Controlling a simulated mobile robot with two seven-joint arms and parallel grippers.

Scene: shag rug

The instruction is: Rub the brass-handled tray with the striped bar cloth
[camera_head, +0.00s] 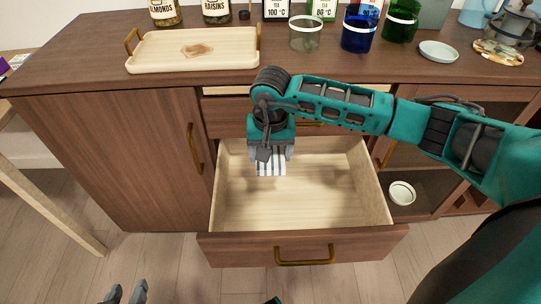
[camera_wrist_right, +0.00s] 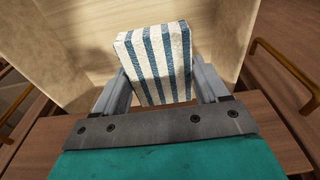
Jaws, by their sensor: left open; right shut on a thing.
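The cream tray (camera_head: 172,57) with brass handles stands on top of the wooden cabinet at the upper left, with a brown stain (camera_head: 197,50) on its base. The blue-and-white striped bar cloth (camera_head: 270,165) is folded, between the fingers of my right gripper (camera_head: 270,158), over the open drawer. In the right wrist view the cloth (camera_wrist_right: 155,62) is gripped between both fingers, its striped face showing. My left gripper (camera_head: 125,294) is open and empty at the bottom left, over the floor.
The open drawer (camera_head: 312,195) looks otherwise empty. Behind and right of the tray stand jars (camera_head: 165,12), a clear glass (camera_head: 305,33), a blue glass (camera_head: 358,33) and a small plate (camera_head: 438,51). A small bowl (camera_head: 402,192) sits on a lower shelf at right.

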